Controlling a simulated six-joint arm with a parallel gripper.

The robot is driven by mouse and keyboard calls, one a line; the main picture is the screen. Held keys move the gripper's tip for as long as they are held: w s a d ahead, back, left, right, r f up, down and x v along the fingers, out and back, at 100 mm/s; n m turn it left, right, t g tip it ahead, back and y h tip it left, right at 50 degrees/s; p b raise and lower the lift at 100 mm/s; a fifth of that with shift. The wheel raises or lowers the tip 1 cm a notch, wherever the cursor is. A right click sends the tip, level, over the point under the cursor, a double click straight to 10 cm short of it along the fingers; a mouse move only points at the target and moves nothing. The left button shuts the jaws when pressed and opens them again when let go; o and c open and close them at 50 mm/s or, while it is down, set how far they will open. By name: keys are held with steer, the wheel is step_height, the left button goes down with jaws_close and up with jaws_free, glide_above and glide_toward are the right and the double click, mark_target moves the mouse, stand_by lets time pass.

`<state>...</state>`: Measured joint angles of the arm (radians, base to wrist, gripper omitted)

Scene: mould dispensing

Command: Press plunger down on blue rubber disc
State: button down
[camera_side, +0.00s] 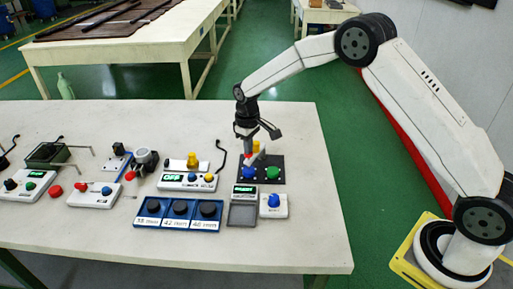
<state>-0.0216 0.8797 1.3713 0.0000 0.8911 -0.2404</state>
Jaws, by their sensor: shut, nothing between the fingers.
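A blue disc (248,173) lies on the front left of a black plate (262,181) on the white table. A green disc (272,173) lies on the same plate to its right. My gripper (248,160) is shut with nothing between its fingers. I cannot make out for sure which piece is the plunger.
A small scale (243,207) and a white box with a blue knob (274,206) stand in front of the plate. A blue tray (178,225) with black pieces and several white devices lie to the left. The table's right side (309,190) is clear.

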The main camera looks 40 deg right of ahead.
steer(key=shift+f, duration=0.45)
stand_by(0.4)
step_height(320, 180, up, 12)
stand_by(1.8)
steer(key=shift+s+r, duration=0.1)
steer(key=s+f+m+t, duration=0.1)
steer(key=s+f, duration=0.1)
steer(key=s, duration=1.1)
steer(key=s+d+f+m+t, duration=0.1)
steer(key=s+f+m, duration=0.1)
steer(key=s, duration=1.1)
steer(key=shift+s+f+t, duration=0.2)
steer(key=shift+f+t, duration=0.1)
steer(key=shift+f, duration=0.15)
